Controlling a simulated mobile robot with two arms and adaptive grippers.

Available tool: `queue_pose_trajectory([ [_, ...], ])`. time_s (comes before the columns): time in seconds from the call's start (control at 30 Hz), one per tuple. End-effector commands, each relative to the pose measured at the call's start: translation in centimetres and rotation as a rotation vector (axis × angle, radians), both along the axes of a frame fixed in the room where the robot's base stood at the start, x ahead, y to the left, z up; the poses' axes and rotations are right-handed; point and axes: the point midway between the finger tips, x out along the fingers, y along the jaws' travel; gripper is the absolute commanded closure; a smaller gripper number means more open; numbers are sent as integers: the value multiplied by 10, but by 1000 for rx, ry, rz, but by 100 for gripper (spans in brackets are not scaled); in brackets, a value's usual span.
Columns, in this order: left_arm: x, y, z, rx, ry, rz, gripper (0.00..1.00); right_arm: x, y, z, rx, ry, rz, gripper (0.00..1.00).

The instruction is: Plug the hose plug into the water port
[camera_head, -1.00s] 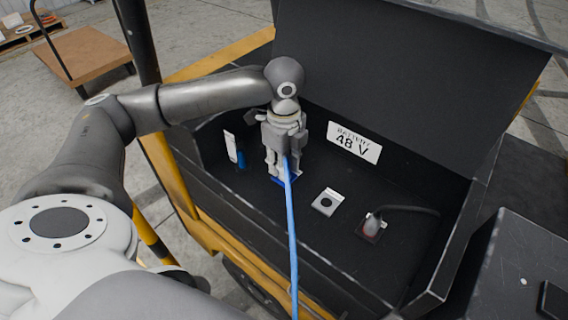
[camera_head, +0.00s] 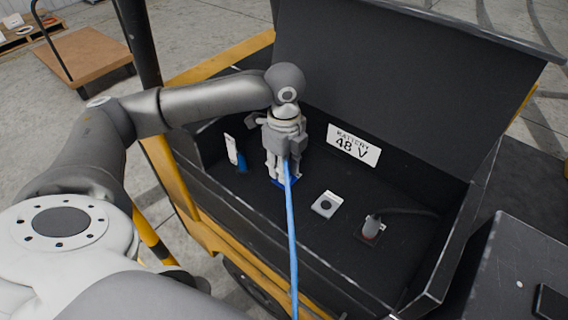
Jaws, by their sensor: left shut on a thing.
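A blue hose (camera_head: 291,235) runs from my left gripper (camera_head: 278,178) down past the front edge of the black battery compartment. My left gripper points down inside the compartment and is shut on the hose's end; the plug itself is mostly hidden by the fingers. A flat blue piece (camera_head: 284,183) shows at the fingertips, low near the compartment floor. Whether the plug is seated in a port there I cannot tell. A smaller blue part (camera_head: 242,162) stands beside a white label to the left of the gripper. My right gripper is not in view.
A grey square fitting with a dark round centre (camera_head: 326,204) sits on the floor right of the gripper. A reddish-grey connector with a black cable (camera_head: 371,227) is farther right. The compartment's walls (camera_head: 440,265) and raised lid (camera_head: 400,90) surround the space.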

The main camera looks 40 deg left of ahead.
Motion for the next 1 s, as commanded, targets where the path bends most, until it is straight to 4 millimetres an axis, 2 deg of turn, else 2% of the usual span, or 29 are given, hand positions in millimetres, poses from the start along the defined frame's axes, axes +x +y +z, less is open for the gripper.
queue_pose_trajectory([
  [0.13, 0, 0, 1, 0, -1, 0, 100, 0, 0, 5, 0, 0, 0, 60],
  [1.0, 0, -1, 1, -1, 0, -1, 100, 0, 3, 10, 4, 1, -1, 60],
])
